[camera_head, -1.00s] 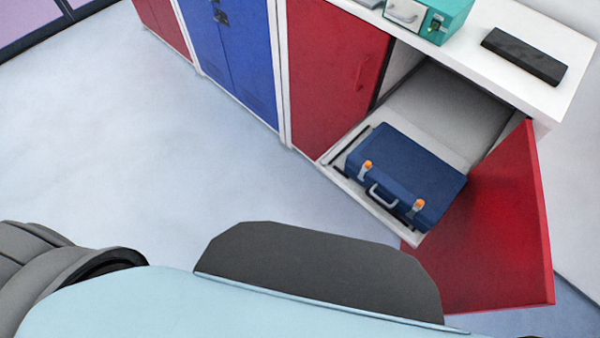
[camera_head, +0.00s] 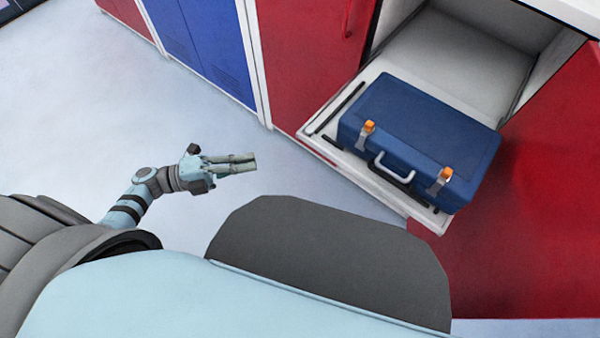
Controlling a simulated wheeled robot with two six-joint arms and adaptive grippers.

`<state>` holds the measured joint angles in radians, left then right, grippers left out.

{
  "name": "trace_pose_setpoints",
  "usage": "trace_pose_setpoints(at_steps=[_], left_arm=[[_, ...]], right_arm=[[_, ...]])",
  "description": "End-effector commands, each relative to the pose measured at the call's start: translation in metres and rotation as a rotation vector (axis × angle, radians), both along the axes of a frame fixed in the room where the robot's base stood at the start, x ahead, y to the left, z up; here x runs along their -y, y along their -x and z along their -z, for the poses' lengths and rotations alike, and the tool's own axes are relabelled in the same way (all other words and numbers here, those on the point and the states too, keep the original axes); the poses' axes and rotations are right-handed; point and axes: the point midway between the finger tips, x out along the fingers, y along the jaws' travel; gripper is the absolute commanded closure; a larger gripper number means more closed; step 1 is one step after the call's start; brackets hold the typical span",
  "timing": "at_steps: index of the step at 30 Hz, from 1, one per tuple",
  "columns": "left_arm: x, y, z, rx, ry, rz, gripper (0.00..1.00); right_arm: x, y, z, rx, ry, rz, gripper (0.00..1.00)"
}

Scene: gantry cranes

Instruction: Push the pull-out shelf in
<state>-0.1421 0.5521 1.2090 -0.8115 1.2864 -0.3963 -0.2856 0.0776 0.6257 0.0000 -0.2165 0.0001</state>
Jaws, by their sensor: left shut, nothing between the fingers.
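The pull-out shelf (camera_head: 318,146) is a white tray sticking out of an open white cabinet compartment at the right. A blue toolbox (camera_head: 425,125) with orange latches and a grey handle lies on it. My left gripper (camera_head: 250,162) is shut and empty, over the floor to the left of the shelf and apart from it, its fingers pointing right. My right gripper is not in view.
An open red door (camera_head: 540,190) stands at the right side of the shelf. A closed red door (camera_head: 310,55) is at its left, with blue cabinet doors (camera_head: 207,45) further left. The floor (camera_head: 230,210) in front is clear.

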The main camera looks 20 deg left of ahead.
Motion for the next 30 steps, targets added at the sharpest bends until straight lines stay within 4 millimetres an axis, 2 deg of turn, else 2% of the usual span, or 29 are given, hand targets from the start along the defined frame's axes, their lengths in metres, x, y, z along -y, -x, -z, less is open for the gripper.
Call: trace_pose_setpoints(at_steps=[1,5,11,19,24,30], left_arm=[[0.004,0.008,0.005,0.039,-0.024,0.068,1.0],[0.016,0.013,-0.004,0.069,-0.041,0.128,1.0],[0.049,-0.002,-0.007,0.067,-0.035,0.123,1.0],[0.103,-0.025,-0.007,0.065,-0.034,0.12,1.0],[0.111,-0.051,-0.004,0.064,-0.035,0.119,1.0],[0.114,-0.061,-0.005,0.062,-0.035,0.119,1.0]], right_arm=[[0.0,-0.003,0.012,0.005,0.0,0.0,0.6],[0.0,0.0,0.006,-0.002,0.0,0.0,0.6],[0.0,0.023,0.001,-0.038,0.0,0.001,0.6],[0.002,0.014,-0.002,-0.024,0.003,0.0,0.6],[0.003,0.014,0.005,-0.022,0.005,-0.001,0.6],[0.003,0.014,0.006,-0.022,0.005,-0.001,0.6]])
